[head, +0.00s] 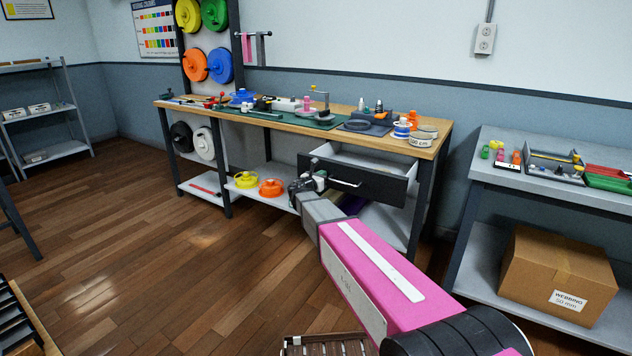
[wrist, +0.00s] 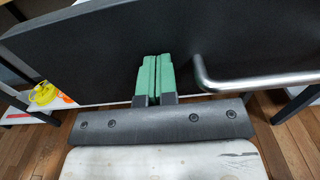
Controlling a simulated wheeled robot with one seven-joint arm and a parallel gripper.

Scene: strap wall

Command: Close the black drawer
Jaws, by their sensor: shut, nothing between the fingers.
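The black drawer (head: 362,181) hangs under the wooden workbench and stands partly pulled out, its pale inside showing in the head view. A silver bar handle (head: 345,183) is on its front. In the wrist view the black drawer front (wrist: 100,50) fills the upper part, and the handle (wrist: 255,82) is just right of my fingers. My gripper (head: 305,183) is at the left part of the drawer front. Its green fingertips (wrist: 152,75) are shut together with nothing between them. They point at the drawer front, close to it; I cannot tell whether they touch.
The workbench top (head: 385,143) holds tools, mats and spools. Yellow (head: 246,180) and orange (head: 271,187) spools lie on its lower shelf. A grey table (head: 540,185) with a cardboard box (head: 558,272) below stands to the right.

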